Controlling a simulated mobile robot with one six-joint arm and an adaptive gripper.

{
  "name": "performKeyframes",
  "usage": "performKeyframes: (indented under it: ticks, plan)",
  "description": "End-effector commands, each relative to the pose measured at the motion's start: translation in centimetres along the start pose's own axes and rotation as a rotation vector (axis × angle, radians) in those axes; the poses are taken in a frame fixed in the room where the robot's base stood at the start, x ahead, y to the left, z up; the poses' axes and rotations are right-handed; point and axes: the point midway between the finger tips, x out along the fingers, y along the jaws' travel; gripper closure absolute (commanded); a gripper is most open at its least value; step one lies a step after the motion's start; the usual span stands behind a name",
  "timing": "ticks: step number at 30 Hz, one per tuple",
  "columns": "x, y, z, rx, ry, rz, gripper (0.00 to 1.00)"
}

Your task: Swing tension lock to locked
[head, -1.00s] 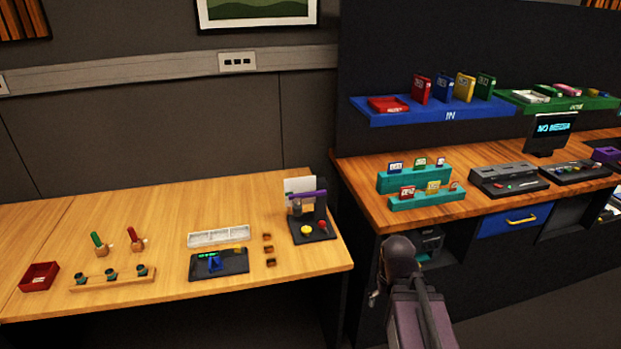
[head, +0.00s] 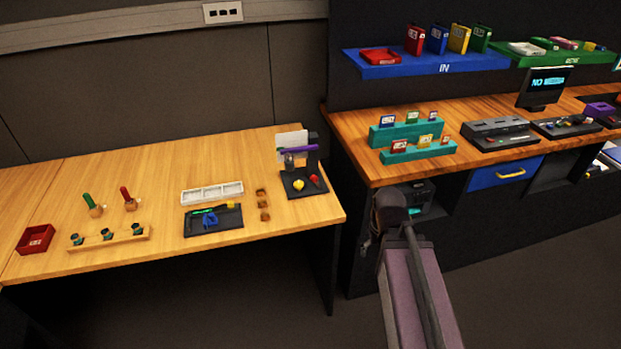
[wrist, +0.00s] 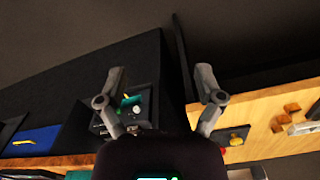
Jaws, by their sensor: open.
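No part is clearly labelled as the tension lock, and I cannot tell its position. A dark stand (head: 313,150) at the right end of the left table carries a yellow knob (head: 298,184) and a small red part (head: 315,180). The yellow knob also shows there (wrist: 236,140), right of the fingers and farther off.
A wooden table (head: 150,170) also holds a white tray (head: 212,193), small brown blocks (head: 263,204), a wooden rack (head: 110,240) and a red bin (head: 36,239). The right bench (head: 385,172) has teal racks (head: 410,130) and a blue drawer (head: 505,172). Floor lies open in front.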

Motion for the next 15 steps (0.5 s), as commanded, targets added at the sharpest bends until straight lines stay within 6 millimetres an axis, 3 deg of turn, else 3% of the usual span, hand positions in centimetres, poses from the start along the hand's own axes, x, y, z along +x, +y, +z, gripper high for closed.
performKeyframes:
  ticks: [1,6,9,15]
  plan:
    - [0.0,0.0,0.0,0.0,0.0,0.0,0.26]
    - [0.3,0.0,-0.1,-0.005,0.007,0.012,0.76]
    - [0.9,0.1,-0.4,-0.014,0.021,0.037,1.0]
    - [2.7,0.5,-1.5,-0.054,0.078,0.137,1.0]
